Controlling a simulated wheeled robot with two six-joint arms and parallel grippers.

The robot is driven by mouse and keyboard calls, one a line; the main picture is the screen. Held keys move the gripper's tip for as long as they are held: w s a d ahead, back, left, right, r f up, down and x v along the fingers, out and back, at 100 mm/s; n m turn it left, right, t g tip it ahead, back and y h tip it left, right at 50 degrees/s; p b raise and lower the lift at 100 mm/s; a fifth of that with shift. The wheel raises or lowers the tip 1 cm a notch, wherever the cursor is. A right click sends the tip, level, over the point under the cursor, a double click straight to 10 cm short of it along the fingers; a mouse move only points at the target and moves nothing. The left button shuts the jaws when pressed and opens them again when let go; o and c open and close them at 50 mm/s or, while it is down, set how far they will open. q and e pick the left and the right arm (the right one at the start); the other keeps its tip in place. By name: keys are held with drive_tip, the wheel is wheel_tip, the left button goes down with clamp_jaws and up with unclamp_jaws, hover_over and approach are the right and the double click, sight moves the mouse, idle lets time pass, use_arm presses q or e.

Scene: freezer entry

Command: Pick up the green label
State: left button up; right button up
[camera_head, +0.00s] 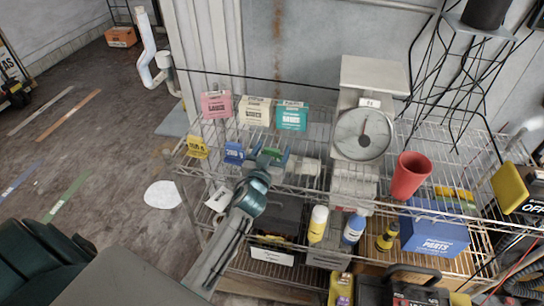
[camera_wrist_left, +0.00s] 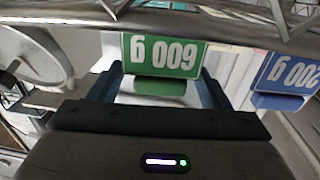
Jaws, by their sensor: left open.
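The green label (camera_wrist_left: 163,54) reads "600 g" upside down in the left wrist view and has a green base below the card. In the head view the green label (camera_head: 275,155) is at the wire shelf's front edge, partly hidden by my gripper. My left gripper (camera_head: 268,161) is open at the label. In the left wrist view its two fingers stand on either side of the label's base, with the gripper (camera_wrist_left: 163,84) seen from behind. I cannot tell whether they touch it. My right gripper is not in view.
A blue label (camera_head: 234,153) is close to the left of the green one, and a yellow label (camera_head: 197,147) is farther left. A dial scale (camera_head: 362,134) and a red cup (camera_head: 409,176) stand to the right. Bottles and a blue box (camera_head: 434,236) fill the lower shelf.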

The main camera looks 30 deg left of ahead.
use_arm(q)
drive_tip(key=c, duration=0.7)
drive_tip(key=shift+o, duration=0.2)
